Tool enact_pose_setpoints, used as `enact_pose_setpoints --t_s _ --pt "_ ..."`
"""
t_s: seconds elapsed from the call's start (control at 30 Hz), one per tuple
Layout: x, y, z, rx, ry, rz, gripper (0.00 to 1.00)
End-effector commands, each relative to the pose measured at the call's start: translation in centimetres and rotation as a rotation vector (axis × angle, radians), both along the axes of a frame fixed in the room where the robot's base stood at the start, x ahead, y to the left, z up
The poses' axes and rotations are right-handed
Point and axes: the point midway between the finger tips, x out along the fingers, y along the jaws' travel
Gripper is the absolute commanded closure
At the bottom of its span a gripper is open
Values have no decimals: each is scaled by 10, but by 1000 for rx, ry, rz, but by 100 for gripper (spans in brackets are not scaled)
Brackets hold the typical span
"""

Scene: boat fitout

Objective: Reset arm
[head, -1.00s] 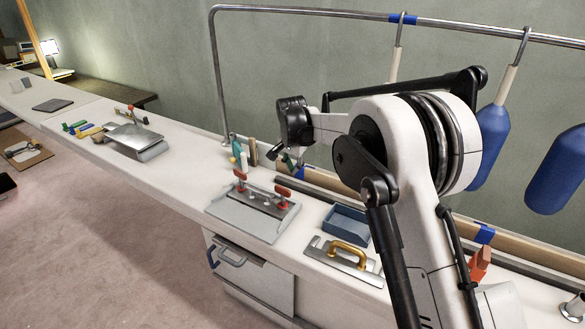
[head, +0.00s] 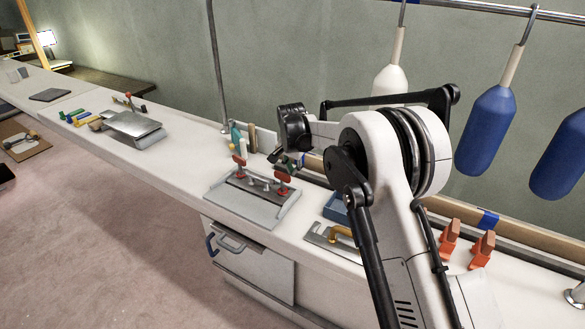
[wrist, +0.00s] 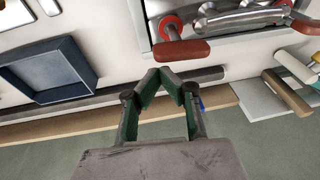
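My gripper (wrist: 159,73) is in the lower middle of the wrist view, with its dark fingers and green pads bent inward so the tips come together. Nothing shows between them. In the head view the gripper (head: 287,162) hangs at the end of my folded arm, above the back of the white counter (head: 185,172), and is partly hidden by the wrist. It is just behind a grey tray (head: 240,207) with red-handled clamps. In the wrist view a red handle (wrist: 181,51) lies beyond the fingertips.
A blue tray (head: 335,207) and a yellow-handled trowel (head: 325,238) lie right of the clamp tray, partly behind my arm. Upright bottles (head: 236,135) stand left of the gripper. Orange clamps (head: 482,250) stand at right. Blue fenders (head: 487,130) hang from a rail.

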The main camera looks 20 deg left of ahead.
Motion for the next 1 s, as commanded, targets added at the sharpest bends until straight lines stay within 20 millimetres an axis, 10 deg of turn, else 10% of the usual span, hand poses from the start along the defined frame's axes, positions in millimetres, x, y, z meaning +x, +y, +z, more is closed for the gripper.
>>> enact_pose_setpoints --t_s 1.0 --pt "-1 4 -14 0 0 0 100"
